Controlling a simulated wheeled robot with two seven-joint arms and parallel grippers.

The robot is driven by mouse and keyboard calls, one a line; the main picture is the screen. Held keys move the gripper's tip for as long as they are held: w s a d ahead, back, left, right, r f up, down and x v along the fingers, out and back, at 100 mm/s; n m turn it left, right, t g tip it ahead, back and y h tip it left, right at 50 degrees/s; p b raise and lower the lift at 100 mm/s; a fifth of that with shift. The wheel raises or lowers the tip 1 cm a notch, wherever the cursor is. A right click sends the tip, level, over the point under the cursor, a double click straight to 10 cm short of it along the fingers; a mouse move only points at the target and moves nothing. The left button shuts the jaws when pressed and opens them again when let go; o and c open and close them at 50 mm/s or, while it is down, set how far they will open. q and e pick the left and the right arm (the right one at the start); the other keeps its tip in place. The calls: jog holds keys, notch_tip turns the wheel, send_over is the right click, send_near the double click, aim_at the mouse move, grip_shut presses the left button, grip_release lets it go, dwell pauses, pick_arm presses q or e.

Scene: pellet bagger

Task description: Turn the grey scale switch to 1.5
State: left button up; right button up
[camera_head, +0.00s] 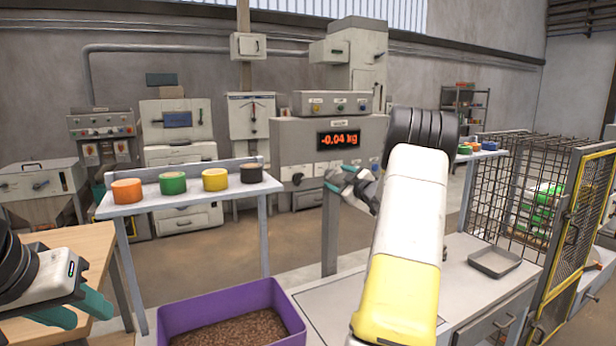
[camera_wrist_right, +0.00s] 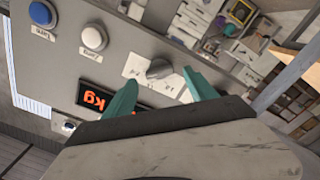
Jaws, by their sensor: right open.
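The grey scale switch (camera_wrist_right: 159,69) is a round knob on a white label plate on the scale's front panel. In the right wrist view it appears between the two teal fingertips of my right gripper (camera_wrist_right: 160,78). The fingers are apart and hold nothing; I cannot tell how far they are from the knob. The label's marks are too small to read. In the head view my right gripper (camera_head: 345,181) is in front of the panel's lower part, below the display (camera_head: 338,138) reading -0.04 kg. My left gripper (camera_head: 75,310) is open and empty at the lower left.
A blue button (camera_wrist_right: 41,13) and a white button (camera_wrist_right: 94,38) are on the same panel near the switch. A purple bin (camera_head: 180,320) of brown pellets stands in front. A shelf (camera_head: 190,195) holds several coloured rolls. A grey tray (camera_head: 495,262) lies on the right bench.

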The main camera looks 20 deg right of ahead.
aim_at(332, 177)
jog(key=shift+w+a, duration=0.15)
jog(key=shift+w, duration=1.4)
jog(key=c, duration=1.4)
jog(key=n, duration=0.4)
jog(key=shift+a+n, duration=0.1)
jog(key=shift+n, duration=0.2)
jog(key=shift+f+n, duration=0.2)
jog(key=shift+n, duration=2.3)
